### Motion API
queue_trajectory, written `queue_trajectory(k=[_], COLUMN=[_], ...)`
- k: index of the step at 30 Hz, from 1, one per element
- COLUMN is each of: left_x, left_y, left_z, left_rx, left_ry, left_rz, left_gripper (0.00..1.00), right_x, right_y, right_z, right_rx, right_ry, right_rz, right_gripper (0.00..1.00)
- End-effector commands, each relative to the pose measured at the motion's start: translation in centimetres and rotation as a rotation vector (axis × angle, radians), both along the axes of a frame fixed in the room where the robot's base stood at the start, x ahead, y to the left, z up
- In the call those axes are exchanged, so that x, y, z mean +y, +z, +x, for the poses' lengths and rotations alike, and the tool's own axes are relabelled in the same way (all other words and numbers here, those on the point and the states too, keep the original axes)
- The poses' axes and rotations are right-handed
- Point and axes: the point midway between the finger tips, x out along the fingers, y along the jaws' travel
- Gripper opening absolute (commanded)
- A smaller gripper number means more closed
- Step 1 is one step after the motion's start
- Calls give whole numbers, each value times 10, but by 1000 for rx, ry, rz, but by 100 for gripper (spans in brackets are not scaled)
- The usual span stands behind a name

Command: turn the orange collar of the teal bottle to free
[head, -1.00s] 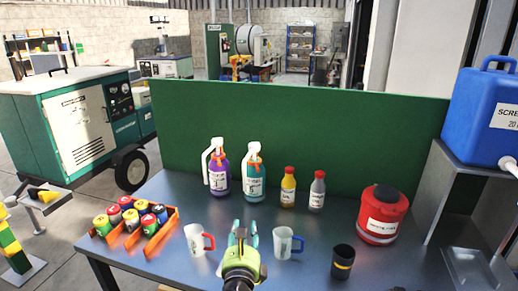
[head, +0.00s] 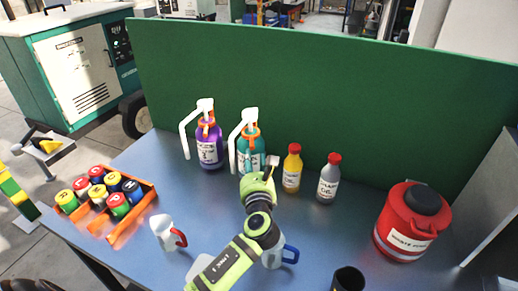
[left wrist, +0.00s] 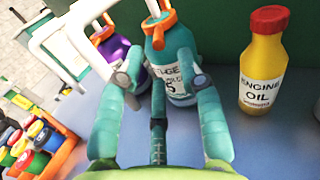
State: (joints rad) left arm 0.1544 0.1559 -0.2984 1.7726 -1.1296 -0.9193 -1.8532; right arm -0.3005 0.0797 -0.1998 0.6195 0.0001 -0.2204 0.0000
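The teal bottle (head: 257,147) stands upright at the back of the table, with a white pump head and spout. Its orange collar (head: 251,131) sits at the neck below the pump. In the left wrist view the teal bottle (left wrist: 178,72) stands ahead of the fingers, with the orange collar (left wrist: 158,26) above fingertip level. My left gripper (head: 268,166) is in front of the bottle and partly hides its lower part. In the left wrist view my left gripper (left wrist: 162,80) has its teal fingers apart with nothing held between them. My right gripper is not in view.
A purple pump bottle (head: 208,150) stands left of the teal one. A yellow oil bottle (head: 292,170) and a grey bottle (head: 328,182) stand to the right. A red canister (head: 402,226), mugs and an orange can rack (head: 148,203) are further out. A green panel (head: 330,90) closes the back.

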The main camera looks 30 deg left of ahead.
Motion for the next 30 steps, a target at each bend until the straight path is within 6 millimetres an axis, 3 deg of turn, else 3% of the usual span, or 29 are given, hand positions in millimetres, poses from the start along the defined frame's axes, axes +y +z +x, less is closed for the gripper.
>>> queue_trajectory(k=[15,26,28,29,30], left_x=[34,36,36,36,36], left_y=[2,1,1,1,1], left_z=[55,59,59,59,59], left_rx=[-1,-1,-1,-1,-1], left_ry=[1,0,0,0,0], left_rz=[0,0,0,0,0], left_gripper=[37,37,9,0,0], right_x=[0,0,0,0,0], right_y=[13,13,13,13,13], right_z=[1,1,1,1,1], right_rx=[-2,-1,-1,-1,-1], right_ry=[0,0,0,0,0], right_rz=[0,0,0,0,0], right_gripper=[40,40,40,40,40])
